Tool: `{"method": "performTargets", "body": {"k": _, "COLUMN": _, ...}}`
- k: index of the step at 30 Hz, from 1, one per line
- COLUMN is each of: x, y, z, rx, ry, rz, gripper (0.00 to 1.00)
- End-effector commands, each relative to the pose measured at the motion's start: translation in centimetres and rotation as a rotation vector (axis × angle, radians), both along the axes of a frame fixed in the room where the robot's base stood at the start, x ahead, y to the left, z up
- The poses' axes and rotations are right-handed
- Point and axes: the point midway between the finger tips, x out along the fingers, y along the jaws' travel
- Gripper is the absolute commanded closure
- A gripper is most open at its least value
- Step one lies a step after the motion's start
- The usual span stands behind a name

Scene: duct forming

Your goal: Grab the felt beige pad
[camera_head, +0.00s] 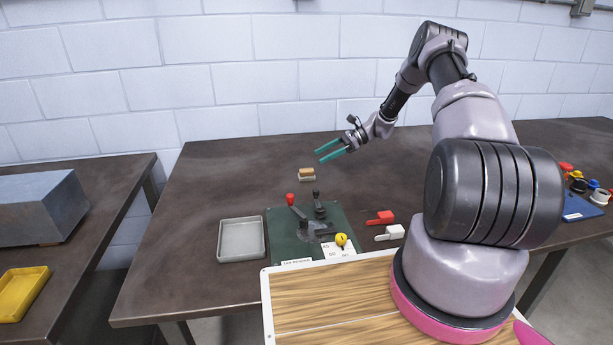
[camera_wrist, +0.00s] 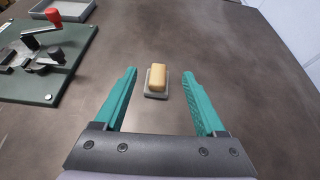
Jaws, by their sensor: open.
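The beige pad (camera_head: 307,171) is a small tan block on a thin grey base (camera_head: 307,178), on the dark table behind the green fixture. In the wrist view the pad (camera_wrist: 158,76) and its grey base (camera_wrist: 156,94) lie ahead of my gripper, between the lines of its two fingers. My gripper (camera_head: 329,151), with teal fingers, is open and empty, above the table and just right of the pad in the head view. In the wrist view its fingertips (camera_wrist: 160,74) are spread wide on both sides of the pad, with no contact visible.
A green fixture (camera_head: 276,221) with a red-knobbed lever (camera_head: 290,199) and a black-knobbed lever stands in front of the pad. A grey tray (camera_head: 241,240) is left of it. Red (camera_head: 380,217) and white (camera_head: 390,233) clamps lie right. The table around the pad is clear.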

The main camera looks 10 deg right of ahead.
Motion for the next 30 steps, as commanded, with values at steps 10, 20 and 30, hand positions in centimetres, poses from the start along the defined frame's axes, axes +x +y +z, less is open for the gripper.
{"method": "performTargets", "body": {"k": 10, "x": 0.2, "y": 1.7, "z": -2.9, "rx": 0.047, "ry": 0.037, "rz": -0.032, "gripper": 0.28}}
{"method": "performTargets", "body": {"k": 20, "x": 0.2, "y": 5.3, "z": -4.6, "rx": 0.045, "ry": 0.036, "rz": -0.032, "gripper": 0.28}}
{"method": "performTargets", "body": {"k": 30, "x": 0.1, "y": 9.0, "z": -7.0, "rx": 0.044, "ry": 0.035, "rz": -0.03, "gripper": 0.28}}
